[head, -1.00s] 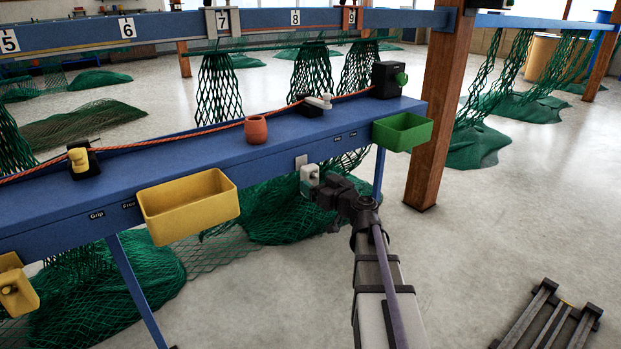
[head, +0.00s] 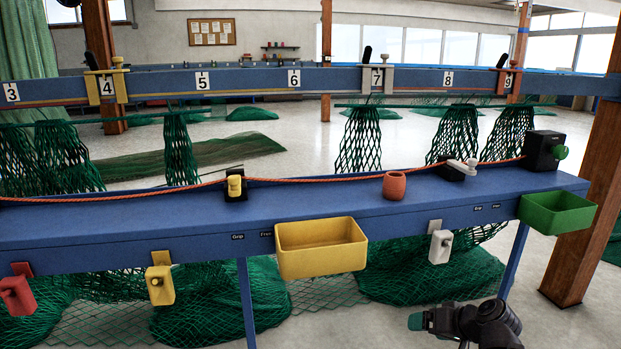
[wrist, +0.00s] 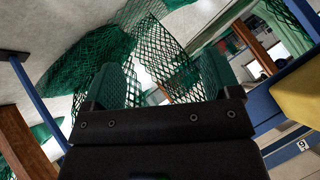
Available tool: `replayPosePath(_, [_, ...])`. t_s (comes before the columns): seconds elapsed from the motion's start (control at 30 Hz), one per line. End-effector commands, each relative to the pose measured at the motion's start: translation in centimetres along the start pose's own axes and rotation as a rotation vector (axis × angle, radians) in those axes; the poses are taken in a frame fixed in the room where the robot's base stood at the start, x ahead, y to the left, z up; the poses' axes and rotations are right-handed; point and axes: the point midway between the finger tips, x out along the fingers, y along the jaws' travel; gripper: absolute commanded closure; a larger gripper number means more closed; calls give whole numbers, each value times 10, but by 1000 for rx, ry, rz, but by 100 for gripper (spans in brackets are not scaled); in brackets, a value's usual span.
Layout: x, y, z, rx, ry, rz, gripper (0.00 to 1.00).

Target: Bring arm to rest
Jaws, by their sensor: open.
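My gripper (head: 418,321) shows at the bottom right of the head view, in front of and below the blue bench. In the wrist view its two green fingers (wrist: 165,82) stand apart with nothing held between them. Green netting shows beyond the gap. My dark wrist shows beside the fingers in the head view; the rest of my arm is out of the picture. A white clamp (head: 440,246) hangs on the bench front, above the gripper and apart from it.
The blue bench (head: 130,214) crosses the head view, with a yellow bin (head: 322,264) and a green bin (head: 556,222) on its front. Yellow (head: 160,286) and red (head: 17,296) clamps hang at left. Nets lie underneath. A wooden post (head: 585,225) stands at right.

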Motion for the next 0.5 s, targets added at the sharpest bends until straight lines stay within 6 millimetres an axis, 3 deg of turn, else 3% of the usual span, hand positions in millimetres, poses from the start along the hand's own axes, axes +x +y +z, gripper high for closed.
replayPosePath(0.1, [16, -15, 58, 101, -298, 174, 17])
replayPosePath(0.23, [17, -30, 105, 125, -529, 436, 17])
replayPosePath(0.37, [26, -60, 126, -20, -624, 565, 17])
replayPosePath(0.43, [41, -88, 133, -95, -644, 536, 17])
replayPosePath(0.5, [12, -107, 108, -90, -642, 537, 17])
